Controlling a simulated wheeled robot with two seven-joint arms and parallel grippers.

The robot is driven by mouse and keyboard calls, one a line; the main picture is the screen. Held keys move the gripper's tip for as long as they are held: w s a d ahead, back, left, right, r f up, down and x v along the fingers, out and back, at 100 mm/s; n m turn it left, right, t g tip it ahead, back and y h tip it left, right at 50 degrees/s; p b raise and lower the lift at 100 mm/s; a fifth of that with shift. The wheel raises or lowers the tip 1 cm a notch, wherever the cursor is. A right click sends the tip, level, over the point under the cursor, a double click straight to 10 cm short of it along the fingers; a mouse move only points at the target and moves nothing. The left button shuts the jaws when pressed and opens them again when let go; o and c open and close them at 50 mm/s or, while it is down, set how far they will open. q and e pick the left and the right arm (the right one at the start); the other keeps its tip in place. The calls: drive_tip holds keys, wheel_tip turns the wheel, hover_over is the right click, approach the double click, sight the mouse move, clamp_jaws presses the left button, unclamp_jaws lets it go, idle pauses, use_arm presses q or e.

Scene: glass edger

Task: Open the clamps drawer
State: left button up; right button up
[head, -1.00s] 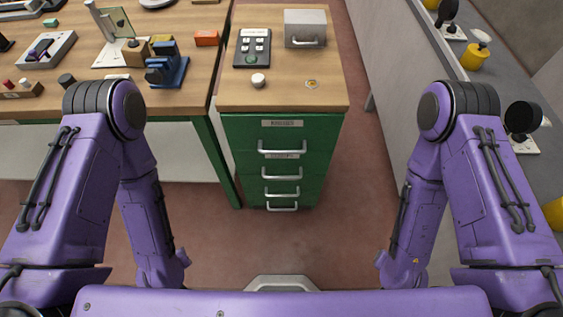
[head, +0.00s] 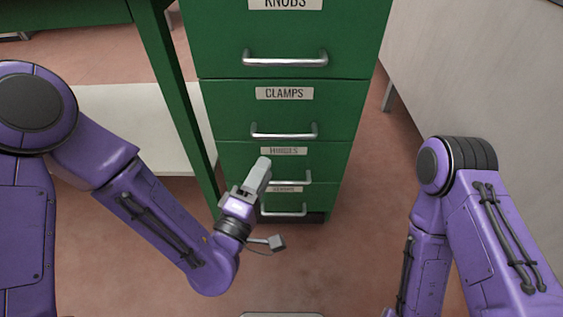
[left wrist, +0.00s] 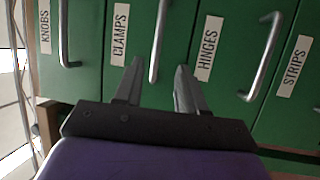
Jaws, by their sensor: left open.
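The clamps drawer (head: 225,108) is a green front with a CLAMPS label, below the knobs drawer in the head view. It looks closed. Its silver bar handle (head: 285,134) shows whole there. My left gripper (head: 263,163) is in front of the lower drawers, below that handle in the picture. In the left wrist view, the open left gripper (left wrist: 158,70) points at the drawer fronts, and the lower end of the clamps handle (left wrist: 159,38) lies between its fingertips in the picture. I cannot tell whether they touch. My right gripper is out of view.
The knobs drawer (head: 220,45) is above, and the hinges drawer (head: 235,160) and a lowest drawer (head: 245,200) are below, all with bar handles. A green bench leg (head: 180,100) stands left. A grey cabinet (head: 460,70) stands right. Reddish floor in front is clear.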

sight(281, 137)
use_arm(q)
drive_tip(key=x, duration=1)
drive_tip(key=shift+w+d+r, duration=0.15)
drive_tip(key=shift+w+r, duration=0.05)
drive_tip(key=shift+r, duration=0.05)
drive_tip(key=shift+c, duration=0.3)
clamp_jaws()
